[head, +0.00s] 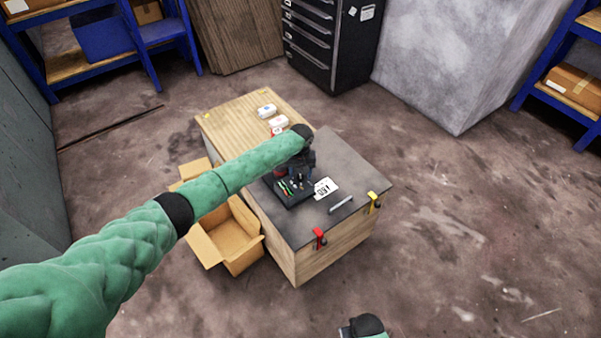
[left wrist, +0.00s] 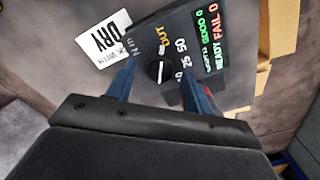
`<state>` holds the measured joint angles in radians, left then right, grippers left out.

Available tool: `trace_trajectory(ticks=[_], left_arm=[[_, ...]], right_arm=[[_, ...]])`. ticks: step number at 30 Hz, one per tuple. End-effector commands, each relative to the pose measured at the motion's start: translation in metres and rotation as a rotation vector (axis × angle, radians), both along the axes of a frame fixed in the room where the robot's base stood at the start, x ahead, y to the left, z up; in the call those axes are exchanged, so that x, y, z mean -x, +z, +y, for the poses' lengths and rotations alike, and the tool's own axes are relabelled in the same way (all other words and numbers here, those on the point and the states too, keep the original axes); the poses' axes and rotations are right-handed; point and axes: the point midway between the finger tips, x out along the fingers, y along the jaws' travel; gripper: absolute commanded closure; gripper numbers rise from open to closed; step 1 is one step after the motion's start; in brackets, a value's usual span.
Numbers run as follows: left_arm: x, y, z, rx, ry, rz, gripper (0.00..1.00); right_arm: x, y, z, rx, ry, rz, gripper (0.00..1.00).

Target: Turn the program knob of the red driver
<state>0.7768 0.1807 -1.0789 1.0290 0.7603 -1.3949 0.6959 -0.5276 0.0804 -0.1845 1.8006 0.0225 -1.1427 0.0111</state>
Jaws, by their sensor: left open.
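In the left wrist view a black panel carries a round black knob (left wrist: 155,71) with a pale pointer mark. Numbers, among them 25 and 50, and yellow lettering stand beside it. A lit display (left wrist: 209,38) on the panel reads READY, GOOD 0, FAIL 0. My left gripper (left wrist: 158,74) is open, its fingers on either side of the knob; I cannot tell whether they touch it. In the head view my left gripper (head: 306,160) is over the bench, partly hiding equipment, with a little red showing. My right gripper (head: 364,326) is at the bottom edge, its jaws unclear.
The bench's dark top (head: 345,165) also holds a black tray (head: 289,195), a silver bar (head: 341,204), a red clamp (head: 319,238) and a yellow clamp (head: 374,202). An open cardboard box (head: 232,240) stands left.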

Motion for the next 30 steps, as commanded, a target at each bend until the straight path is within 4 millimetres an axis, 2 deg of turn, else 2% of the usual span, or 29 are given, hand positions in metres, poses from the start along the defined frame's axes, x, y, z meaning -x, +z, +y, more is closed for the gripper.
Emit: trace_trajectory(ticks=[11, 15, 18, 30], left_arm=[[0.0001, -0.0061, 0.0003, 0.000, 0.000, 0.000, 0.48], [0.0001, -0.0060, 0.0004, 0.000, 0.000, 0.000, 0.76], [0.0000, -0.0059, 0.0004, -0.001, 0.000, 0.000, 0.92], [-0.0001, -0.0056, 0.0003, 0.000, -0.072, 0.000, 0.92]], right_arm=[[0.0015, -0.0049, -0.0006, 0.000, 0.000, 0.001, 0.64], [0.0011, -0.0046, -0.0002, 0.000, 0.000, 0.001, 0.64], [0.0010, -0.0045, 0.0003, -0.001, -0.001, 0.001, 0.64], [0.0009, -0.0042, 0.0004, -0.001, -0.001, 0.000, 0.64]])
